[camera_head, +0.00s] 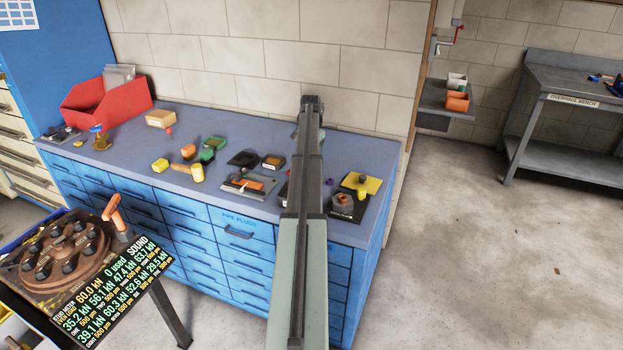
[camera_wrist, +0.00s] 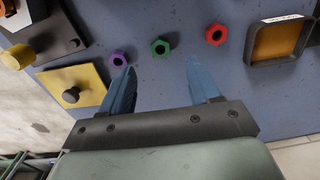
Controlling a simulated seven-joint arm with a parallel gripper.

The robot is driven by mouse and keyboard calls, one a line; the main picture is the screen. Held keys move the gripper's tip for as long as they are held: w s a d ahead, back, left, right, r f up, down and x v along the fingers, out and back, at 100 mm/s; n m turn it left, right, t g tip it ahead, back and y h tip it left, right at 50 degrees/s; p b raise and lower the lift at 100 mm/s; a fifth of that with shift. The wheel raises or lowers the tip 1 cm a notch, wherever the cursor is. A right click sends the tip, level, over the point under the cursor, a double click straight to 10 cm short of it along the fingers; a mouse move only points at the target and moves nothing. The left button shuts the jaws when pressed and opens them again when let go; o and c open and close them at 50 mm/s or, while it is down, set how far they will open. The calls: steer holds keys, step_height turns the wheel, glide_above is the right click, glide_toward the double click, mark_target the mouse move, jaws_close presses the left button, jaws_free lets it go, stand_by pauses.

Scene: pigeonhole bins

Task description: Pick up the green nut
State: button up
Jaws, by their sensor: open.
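The green nut (camera_wrist: 160,46) lies on the blue-grey bench top in the wrist view, just beyond the gap between my fingertips. My gripper (camera_wrist: 160,64) is open and empty, with its two blue fingers on either side below the nut. The purple nut (camera_wrist: 118,58) lies left of the green nut, close to the left fingertip. The red nut (camera_wrist: 215,35) lies to the right, past the right fingertip. In the head view, my arm hides the green nut and the fingers; the purple nut (camera_head: 329,182) shows just right of the arm.
A yellow plate with a dark knob (camera_wrist: 72,95) lies at left in the wrist view. A dark-rimmed orange tray (camera_wrist: 250,58) stands at right. In the head view, a red bin (camera_head: 105,105) and several small parts occupy the bench's left side.

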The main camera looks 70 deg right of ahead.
steer(key=shift+d+f, duration=0.15)
steer(key=shift+f, duration=3.95)
steer(key=c, duration=1.1)
